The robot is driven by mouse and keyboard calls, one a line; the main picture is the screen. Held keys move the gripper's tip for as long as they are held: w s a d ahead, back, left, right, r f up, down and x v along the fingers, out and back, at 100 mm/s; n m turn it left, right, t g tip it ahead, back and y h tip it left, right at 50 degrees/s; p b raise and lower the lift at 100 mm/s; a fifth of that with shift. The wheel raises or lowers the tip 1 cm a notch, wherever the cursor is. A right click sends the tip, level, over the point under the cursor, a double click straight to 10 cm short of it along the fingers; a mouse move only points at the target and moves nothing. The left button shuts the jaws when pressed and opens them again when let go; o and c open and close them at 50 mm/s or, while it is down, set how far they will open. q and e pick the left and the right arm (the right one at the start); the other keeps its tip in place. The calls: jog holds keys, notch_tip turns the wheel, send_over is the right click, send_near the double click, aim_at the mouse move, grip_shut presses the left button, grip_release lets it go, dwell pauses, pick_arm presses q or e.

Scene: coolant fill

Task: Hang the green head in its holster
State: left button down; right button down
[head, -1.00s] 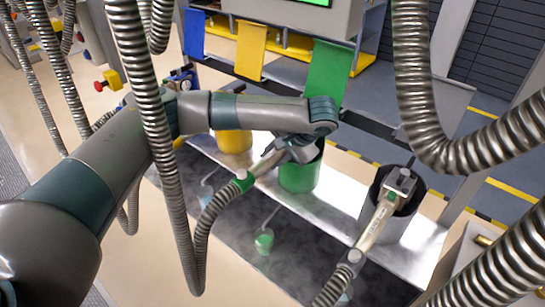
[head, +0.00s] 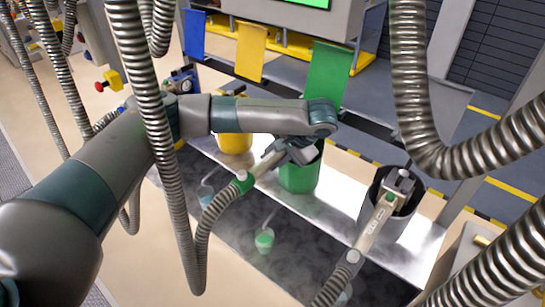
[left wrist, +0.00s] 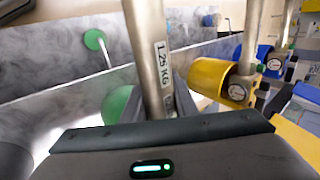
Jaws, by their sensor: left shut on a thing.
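In the head view my left gripper (head: 285,153) is shut on the green head (head: 262,167), a grey metal tube with a green collar, at the green holster's upper left rim. Its ribbed hose hangs down from the collar. The green holster (head: 298,180) is a bucket on the metal ledge, partly hidden by my wrist. I cannot tell whether the tip is inside it. In the left wrist view the head's tube (left wrist: 152,55), labelled 1.25 KG, rises from my jaws, with part of the green holster (left wrist: 116,103) behind it. My right gripper is not in view.
A yellow holster (head: 234,142) stands left of the green one; a dark grey holster (head: 410,222) holding another head (head: 378,215) stands to the right. Large ribbed hoses (head: 150,110) hang across the view. A green flap (head: 328,75) is behind.

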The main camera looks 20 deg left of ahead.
pick_arm(q)
jog(key=shift+p, duration=0.45)
dwell(0.6)
jog(key=shift+p, duration=0.6)
dwell(0.9)
jog(key=shift+f, duration=0.5)
dwell(0.5)
jog(key=shift+f, duration=1.35)
dwell(0.4)
jog(key=c, duration=1.3)
grip_release()
jog(key=shift+c, duration=0.2)
jog(key=b+v, duration=0.3)
jog(key=v, duration=1.4)
jog(key=shift+b, duration=0.35)
jog(key=shift+w+d+r, duration=0.1)
